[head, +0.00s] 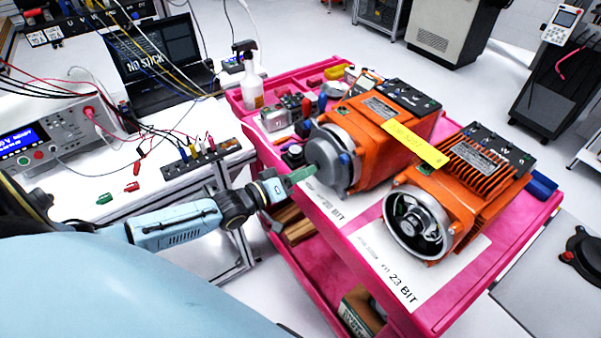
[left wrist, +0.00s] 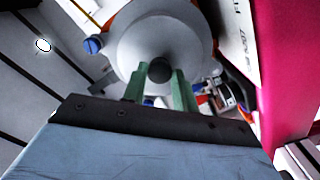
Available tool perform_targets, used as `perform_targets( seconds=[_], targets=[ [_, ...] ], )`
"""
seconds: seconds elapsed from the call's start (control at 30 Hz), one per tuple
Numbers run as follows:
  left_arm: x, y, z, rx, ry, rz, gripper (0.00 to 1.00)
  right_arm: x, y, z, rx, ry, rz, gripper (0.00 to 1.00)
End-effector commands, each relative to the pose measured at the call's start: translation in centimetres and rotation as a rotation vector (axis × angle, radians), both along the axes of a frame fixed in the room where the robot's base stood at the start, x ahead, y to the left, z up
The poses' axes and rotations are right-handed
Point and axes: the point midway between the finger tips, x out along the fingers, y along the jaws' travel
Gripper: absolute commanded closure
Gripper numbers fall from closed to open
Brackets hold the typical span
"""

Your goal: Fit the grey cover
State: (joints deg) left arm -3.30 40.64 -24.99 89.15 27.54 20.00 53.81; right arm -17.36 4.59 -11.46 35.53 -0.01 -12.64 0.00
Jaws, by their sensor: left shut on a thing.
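The round grey cover (head: 327,158) is at the front end of the left orange servo motor (head: 375,132). I cannot tell whether it sits flush or a little apart. My left gripper (head: 303,174) comes from the left, its green fingers shut on the dark knob in the cover's middle. In the left wrist view, the grey cover (left wrist: 158,32) fills the top middle. The green fingers (left wrist: 160,86) stand on both sides of its knob (left wrist: 160,70). A blue knob (left wrist: 92,45) shows at the cover's edge. My right gripper is not in view.
A second orange motor (head: 462,185) with an open front stands to the right on the pink cart (head: 440,318). A yellow strip (head: 415,146) lies across both motors. Behind are a spray bottle (head: 250,85) and small parts. A white bench (head: 80,165) with wires stands left.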

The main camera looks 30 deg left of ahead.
Motion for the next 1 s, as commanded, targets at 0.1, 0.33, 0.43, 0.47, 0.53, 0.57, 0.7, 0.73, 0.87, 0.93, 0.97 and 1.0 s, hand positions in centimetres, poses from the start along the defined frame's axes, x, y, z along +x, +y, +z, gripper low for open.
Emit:
perform_targets(
  seconds=[0.1,0.33,0.43,0.47,0.53,0.57,0.7,0.73,0.87,0.93,0.97,1.0],
  targets=[
    [0.1,0.0,0.1,-0.002,-0.004,0.0,1.0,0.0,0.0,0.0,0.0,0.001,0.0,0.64],
    [0.4,-0.1,0.1,-0.002,-0.004,0.0,1.0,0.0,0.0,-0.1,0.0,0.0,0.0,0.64],
    [0.6,-0.2,0.1,-0.002,-0.004,0.0,1.0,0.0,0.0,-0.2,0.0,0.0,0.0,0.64],
    [0.7,-0.3,0.1,-0.002,-0.004,0.0,1.0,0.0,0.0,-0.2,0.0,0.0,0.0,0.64],
    [0.8,-0.3,0.1,-0.002,-0.004,0.0,1.0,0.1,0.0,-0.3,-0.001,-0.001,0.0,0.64],
    [0.9,-0.4,0.1,-0.002,-0.005,-0.001,1.0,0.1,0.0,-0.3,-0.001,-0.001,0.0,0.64],
    [1.0,-0.4,0.1,-0.002,-0.004,0.0,1.0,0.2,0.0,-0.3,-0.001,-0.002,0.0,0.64],
    [1.0,-0.4,0.1,-0.002,-0.004,0.0,1.0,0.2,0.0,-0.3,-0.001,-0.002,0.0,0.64],
    [1.0,-0.4,0.2,-0.001,-0.004,0.0,1.0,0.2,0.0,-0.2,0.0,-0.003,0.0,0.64],
    [1.1,-0.4,0.2,-0.001,-0.004,0.0,1.0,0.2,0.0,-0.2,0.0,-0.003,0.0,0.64],
    [1.1,-0.4,0.2,0.0,-0.005,-0.001,1.0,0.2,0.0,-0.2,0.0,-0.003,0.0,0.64],
    [1.1,-0.4,0.2,0.0,-0.005,-0.001,1.0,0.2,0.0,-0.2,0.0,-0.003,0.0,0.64]
  ],
)
